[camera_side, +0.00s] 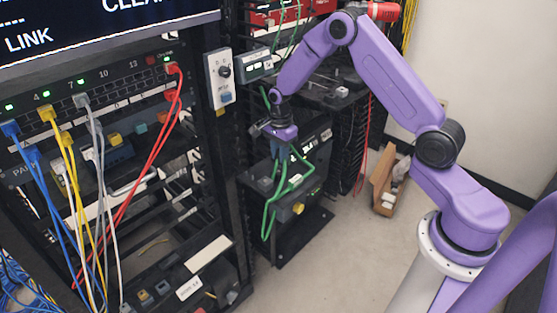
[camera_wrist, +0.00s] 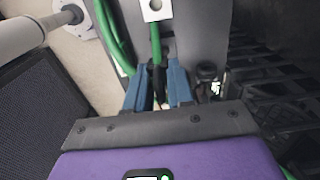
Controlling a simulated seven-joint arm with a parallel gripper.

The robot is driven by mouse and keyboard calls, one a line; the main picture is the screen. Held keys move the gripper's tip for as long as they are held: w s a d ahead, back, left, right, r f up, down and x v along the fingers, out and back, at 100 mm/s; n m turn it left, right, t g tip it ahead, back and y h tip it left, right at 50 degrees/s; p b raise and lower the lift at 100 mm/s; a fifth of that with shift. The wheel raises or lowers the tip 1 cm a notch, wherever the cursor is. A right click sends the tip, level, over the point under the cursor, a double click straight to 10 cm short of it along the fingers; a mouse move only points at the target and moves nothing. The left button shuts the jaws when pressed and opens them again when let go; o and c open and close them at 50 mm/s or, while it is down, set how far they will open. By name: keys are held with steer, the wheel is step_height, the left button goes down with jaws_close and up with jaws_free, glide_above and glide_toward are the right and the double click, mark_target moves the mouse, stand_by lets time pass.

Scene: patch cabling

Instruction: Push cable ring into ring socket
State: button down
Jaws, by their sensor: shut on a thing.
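My gripper (camera_side: 281,155) is at the black equipment in the middle of the side view, pointing down. In the wrist view, the blue fingers of my gripper (camera_wrist: 160,92) are shut on a slim dark cable end (camera_wrist: 157,80). A green cable (camera_wrist: 155,45) runs from it away from the gripper. The green cable (camera_side: 268,215) also hangs in a loop below my gripper in the side view. The ring at the cable's end is hidden between the fingers.
A rack with blue, yellow, grey and red cables (camera_side: 173,90) stands at the left. A grey control box (camera_side: 219,78) is mounted beside it. A yellow knob (camera_side: 298,208) sits on the black unit below my gripper. A cardboard box (camera_side: 388,182) lies on otherwise open floor.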

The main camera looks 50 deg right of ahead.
steer(key=s+a+r, duration=0.2)
steer(key=s+r, duration=0.7)
steer(key=s, duration=0.4)
steer(key=w+a+f, duration=0.2)
steer(key=w, duration=0.4)
steer(key=w+a+f, duration=0.2)
steer(key=w, duration=0.5)
steer(key=shift+w, duration=0.3)
steer(key=shift+f, duration=2.95)
steer(key=shift+f, duration=1.5)
steer(key=shift+r, duration=0.15)
steer(key=shift+r, duration=1.05)
